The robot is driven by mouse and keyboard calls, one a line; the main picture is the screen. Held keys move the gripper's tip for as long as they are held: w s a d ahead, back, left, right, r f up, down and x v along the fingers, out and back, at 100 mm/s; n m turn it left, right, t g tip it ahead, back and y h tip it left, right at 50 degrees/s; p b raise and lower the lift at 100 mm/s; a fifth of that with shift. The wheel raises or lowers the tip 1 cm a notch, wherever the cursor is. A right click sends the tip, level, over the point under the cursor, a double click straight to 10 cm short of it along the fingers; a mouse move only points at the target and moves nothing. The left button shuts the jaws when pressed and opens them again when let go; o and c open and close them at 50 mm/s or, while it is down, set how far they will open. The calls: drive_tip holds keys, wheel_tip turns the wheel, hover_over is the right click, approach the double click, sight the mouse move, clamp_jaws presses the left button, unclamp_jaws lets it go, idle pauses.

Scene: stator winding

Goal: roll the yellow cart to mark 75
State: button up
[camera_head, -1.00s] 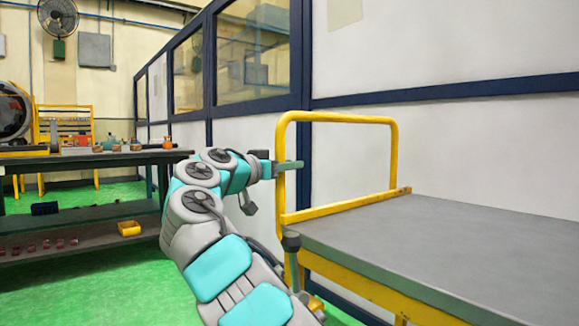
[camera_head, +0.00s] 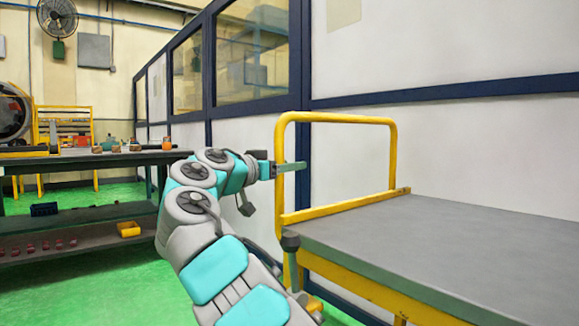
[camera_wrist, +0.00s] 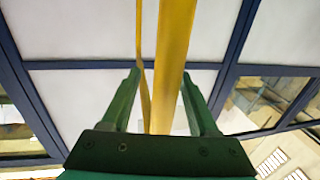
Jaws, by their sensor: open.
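The yellow cart has a grey flat deck (camera_head: 470,245) and a yellow push handle (camera_head: 335,118) at its left end. My gripper (camera_head: 290,167) is at the near upright of that handle, in the head view. In the wrist view the yellow upright (camera_wrist: 172,60) passes between the two green fingers of my gripper (camera_wrist: 160,76). The fingers are open, with a gap to the bar on both sides. No mark or number 75 shows in any view.
A dark workbench (camera_head: 90,160) with small parts and a lower shelf stands at the left. A white panel wall with dark blue frames (camera_head: 440,95) runs behind the cart. Green floor (camera_head: 100,285) is free between the bench and my arm.

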drive_tip(key=v, duration=0.7)
